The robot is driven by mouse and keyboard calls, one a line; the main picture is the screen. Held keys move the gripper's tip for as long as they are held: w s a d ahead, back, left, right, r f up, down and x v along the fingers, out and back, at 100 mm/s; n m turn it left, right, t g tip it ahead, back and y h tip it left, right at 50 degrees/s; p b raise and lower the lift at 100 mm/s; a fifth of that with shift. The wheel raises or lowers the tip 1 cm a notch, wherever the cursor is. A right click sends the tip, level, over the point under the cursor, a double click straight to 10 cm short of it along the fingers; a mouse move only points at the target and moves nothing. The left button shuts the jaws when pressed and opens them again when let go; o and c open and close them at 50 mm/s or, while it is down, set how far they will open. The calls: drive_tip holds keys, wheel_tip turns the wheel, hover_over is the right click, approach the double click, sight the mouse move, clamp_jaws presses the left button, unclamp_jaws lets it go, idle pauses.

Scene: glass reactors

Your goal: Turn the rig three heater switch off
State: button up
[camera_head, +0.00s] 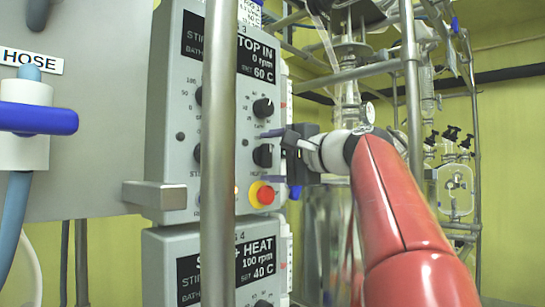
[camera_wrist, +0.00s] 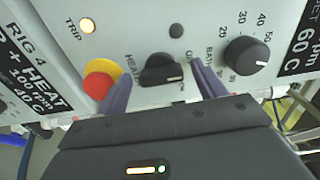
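The rig three control box (camera_head: 180,110) is grey, with a black label reading 0 rpm and 60 C. Its heater switch (camera_head: 263,155) is a black rotary knob on the lower right of the panel. In the wrist view the switch (camera_wrist: 160,70) sits between my two purple fingers, with a pale mark towards its lower right edge. My gripper (camera_wrist: 162,66) is open, one finger on each side of the switch, with gaps visible. In the head view my gripper (camera_head: 277,160) is at the panel and partly covers that area. Contact with the panel cannot be told.
A red and yellow button (camera_wrist: 98,82) lies close beside the left finger, under a lit trip lamp (camera_wrist: 87,26). A dial (camera_wrist: 246,56) is right of the fingers. A metal post (camera_head: 218,150) stands before the panel. The rig four box (camera_head: 190,245) is below; glassware (camera_head: 325,235) stands behind.

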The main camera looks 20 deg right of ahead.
drive_tip(key=v, duration=0.7)
drive_tip(key=shift+s+d+b, duration=0.15)
drive_tip(key=shift+s+b, duration=0.2)
idle(0.4)
